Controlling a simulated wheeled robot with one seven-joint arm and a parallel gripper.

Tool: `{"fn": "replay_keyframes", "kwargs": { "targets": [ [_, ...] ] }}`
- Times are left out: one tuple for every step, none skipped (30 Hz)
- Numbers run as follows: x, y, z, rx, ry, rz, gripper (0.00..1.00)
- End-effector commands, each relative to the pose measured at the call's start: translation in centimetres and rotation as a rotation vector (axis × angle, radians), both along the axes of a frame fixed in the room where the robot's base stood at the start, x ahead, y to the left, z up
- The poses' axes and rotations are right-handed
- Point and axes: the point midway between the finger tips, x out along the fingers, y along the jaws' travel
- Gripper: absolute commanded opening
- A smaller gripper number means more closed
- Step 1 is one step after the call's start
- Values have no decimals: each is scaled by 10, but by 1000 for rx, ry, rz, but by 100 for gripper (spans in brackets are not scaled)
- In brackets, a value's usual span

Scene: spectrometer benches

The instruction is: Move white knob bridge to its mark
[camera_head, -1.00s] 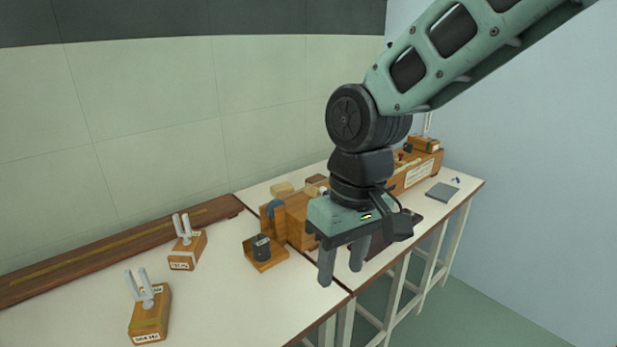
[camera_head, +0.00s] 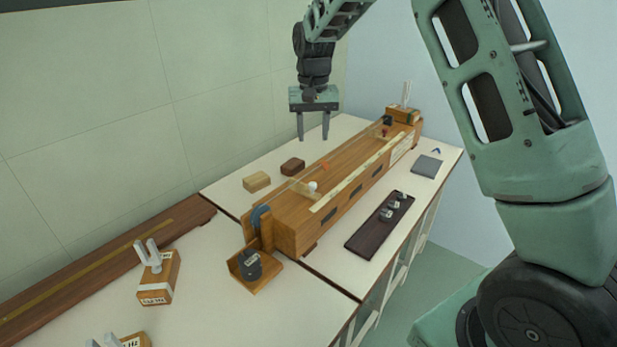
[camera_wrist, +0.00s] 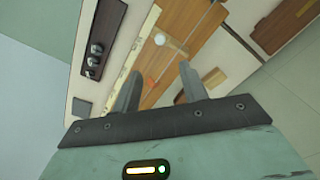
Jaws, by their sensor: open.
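The white knob bridge is a pale wooden wedge with a round white knob (camera_head: 312,186), standing across the top of the long wooden box (camera_head: 296,228) nearer its pulley end. In the wrist view the white knob (camera_wrist: 160,39) lies beyond my fingertips. A small orange-red patch (camera_head: 323,166) is on the box top farther along; whether it is the mark I cannot tell. It shows between my fingers in the wrist view (camera_wrist: 150,81). My gripper (camera_head: 313,138) is open and empty, pointing down above the box, apart from the bridge.
A second bridge (camera_head: 384,132) stands near the box's far end. A tan block (camera_head: 257,182) and a brown block (camera_head: 292,166) lie behind the box. A dark tray (camera_head: 364,240) with small weights lies in front. A dark weight (camera_head: 249,264) hangs by the pulley (camera_head: 261,215).

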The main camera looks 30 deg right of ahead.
Motion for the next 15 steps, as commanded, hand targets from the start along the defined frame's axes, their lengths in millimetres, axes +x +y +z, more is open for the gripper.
{"fn": "replay_keyframes", "kwargs": {
  "targets": [
    [-1, 0, -10, 1, 4, 0, 43],
    [-1, 0, -17, 0, 5, 1, 43],
    [-1, 0, -25, 0, 6, 1, 43],
    [-1, 1, -31, 0, 4, 2, 43],
    [-1, 1, -37, 0, 5, 2, 43],
    [-1, 1, -46, 0, 4, 3, 43],
    [-1, 1, -52, 0, 5, 3, 43],
    [-1, 1, -59, 0, 5, 3, 43],
    [-1, 1, -67, 1, 4, 2, 43],
    [-1, 1, -73, 1, 4, 2, 43],
    [-1, 1, -79, 1, 5, 2, 43],
    [-1, 1, -87, 1, 4, 1, 43],
    [-2, 1, -94, 1, 4, 1, 43],
    [-1, 1, -100, 1, 4, 1, 43],
    [-1, 1, -107, 1, 4, 2, 43]
  ]
}}
